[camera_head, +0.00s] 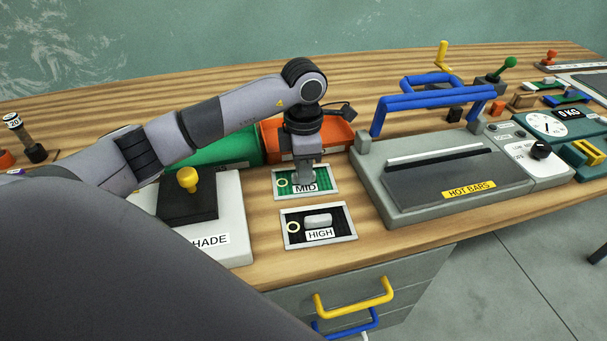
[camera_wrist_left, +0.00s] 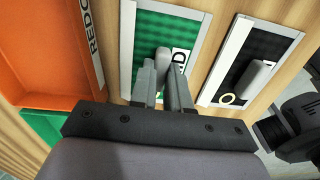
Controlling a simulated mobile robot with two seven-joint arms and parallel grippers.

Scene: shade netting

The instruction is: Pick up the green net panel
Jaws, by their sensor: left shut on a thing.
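The green net panel (camera_head: 318,174) with a white frame and a MID label lies on the wooden bench. It also shows in the left wrist view (camera_wrist_left: 150,40). My left gripper (camera_head: 304,180) points down over it, its fingers shut on the panel's grey grip block; in the left wrist view the fingers (camera_wrist_left: 163,85) close around this block (camera_wrist_left: 162,60). The fingers hide part of the label. The panel appears to lie flat on the bench; I cannot tell if it is raised. My right gripper is not in view.
A black net panel labelled HIGH (camera_head: 341,230) lies just in front. An orange bin (camera_head: 335,135) and a green bin (camera_head: 225,150) stand behind. The hot bars machine (camera_head: 375,190) is close on the right, a SHADE device (camera_head: 235,215) on the left.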

